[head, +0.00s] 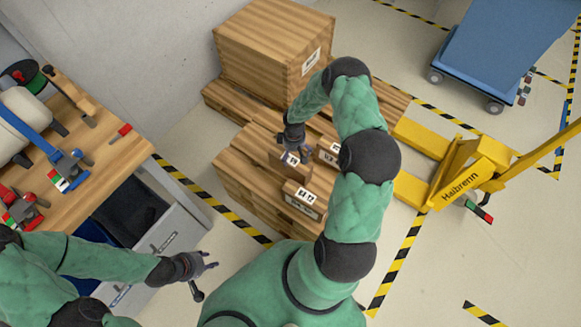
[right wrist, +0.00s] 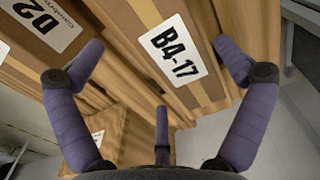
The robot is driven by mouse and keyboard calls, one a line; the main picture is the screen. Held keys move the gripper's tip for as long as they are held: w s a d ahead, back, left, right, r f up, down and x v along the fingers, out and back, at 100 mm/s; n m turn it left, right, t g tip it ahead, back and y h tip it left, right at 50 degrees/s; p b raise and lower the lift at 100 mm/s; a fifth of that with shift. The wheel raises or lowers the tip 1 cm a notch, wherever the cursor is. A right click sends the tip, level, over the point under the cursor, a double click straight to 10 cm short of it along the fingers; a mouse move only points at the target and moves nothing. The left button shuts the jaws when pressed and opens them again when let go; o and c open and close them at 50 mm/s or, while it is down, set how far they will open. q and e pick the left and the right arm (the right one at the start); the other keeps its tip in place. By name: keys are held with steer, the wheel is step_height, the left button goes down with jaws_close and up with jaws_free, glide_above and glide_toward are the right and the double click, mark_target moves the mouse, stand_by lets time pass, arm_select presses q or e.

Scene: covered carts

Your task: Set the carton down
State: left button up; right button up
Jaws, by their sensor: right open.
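In the right wrist view the carton (right wrist: 146,14) carries a label reading about "B4-17". There, the purple fingers of the right gripper (right wrist: 162,72) are spread wide on either side of it and do not appear to close on it. The carton's underside is hidden. My left gripper (head: 203,276) is open and empty over the floor, far from the carton.
Other labelled cartons stand close by: one to the right (head: 326,150) and one in front (head: 303,204). A large wooden box (head: 262,50) stands behind on a pallet. A yellow pallet truck (head: 465,170) is at right, a workbench with tools (head: 110,165) at left.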

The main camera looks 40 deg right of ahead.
step_height(320, 180, down, 2)
steer(key=f+b, duration=0.2)
steer(key=f, duration=0.1)
steer(key=f+b, duration=0.1)
steer(key=f, duration=0.1)
steer(key=shift+w+a+f, duration=0.1)
steer(key=shift+w+a, duration=0.1)
steer(key=shift+a, duration=0.1)
steer(key=c, duration=1.6)
step_height(320, 180, up, 10)
steer(key=p, duration=0.4)
steer(key=shift+c, duration=0.2)
